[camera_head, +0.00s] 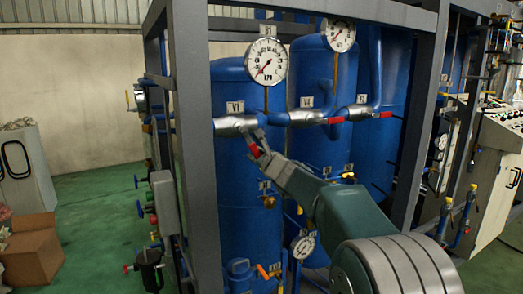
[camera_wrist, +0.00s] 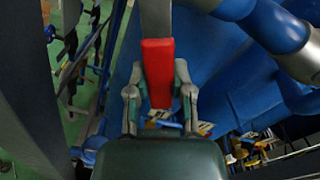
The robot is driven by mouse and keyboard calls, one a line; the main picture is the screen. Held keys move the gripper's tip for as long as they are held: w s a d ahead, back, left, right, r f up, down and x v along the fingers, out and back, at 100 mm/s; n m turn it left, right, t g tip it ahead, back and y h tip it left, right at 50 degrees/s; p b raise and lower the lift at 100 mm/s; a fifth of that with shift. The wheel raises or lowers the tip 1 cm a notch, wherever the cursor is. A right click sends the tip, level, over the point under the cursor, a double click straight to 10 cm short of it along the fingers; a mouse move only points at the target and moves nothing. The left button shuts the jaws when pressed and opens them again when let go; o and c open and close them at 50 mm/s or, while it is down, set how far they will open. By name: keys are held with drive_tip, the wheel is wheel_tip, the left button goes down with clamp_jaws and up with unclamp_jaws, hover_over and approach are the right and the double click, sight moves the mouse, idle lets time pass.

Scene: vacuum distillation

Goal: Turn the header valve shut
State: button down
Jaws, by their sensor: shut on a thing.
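The header pipe (camera_head: 227,126) is silver and blue and runs across the blue tanks. At its left end, under the V1 tag (camera_head: 235,106), is a valve with a red-tipped lever. The lever's red grip (camera_head: 253,149) hangs down and to the right from the pipe. My gripper (camera_head: 262,151) is shut on this red grip. In the wrist view the red grip (camera_wrist: 157,60) lies between the two fingers of my gripper (camera_wrist: 159,72), and its grey metal stem (camera_wrist: 156,18) runs up out of the frame. The valve body is out of the wrist view.
Other red handles (camera_head: 334,120) sit further right along the pipe. Round gauges (camera_head: 266,62) stand above it. A grey frame post (camera_head: 192,120) is close on the left. Cardboard boxes (camera_head: 33,250) stand on the green floor, which is open left of the rig.

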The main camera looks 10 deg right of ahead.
drive_tip(key=shift+s+a+f+m, duration=0.25)
drive_tip(key=shift+a+m, duration=0.35)
drive_tip(key=shift+m, duration=0.35)
drive_tip(key=shift+s+a+f+m, duration=0.1)
drive_tip(key=shift+a+f+m, duration=0.2)
drive_tip(key=shift+a+m, duration=0.45)
drive_tip(key=shift+s+a+f+m, duration=0.2)
drive_tip(key=shift+a+f+m, duration=0.15)
drive_tip(key=shift+m, duration=0.75)
drive_tip(key=shift+a, duration=0.1)
drive_tip(key=shift+c, duration=2.4)
unclamp_jaws()
drive_tip(key=shift+a+r, duration=0.1)
drive_tip(key=shift+r, duration=0.1)
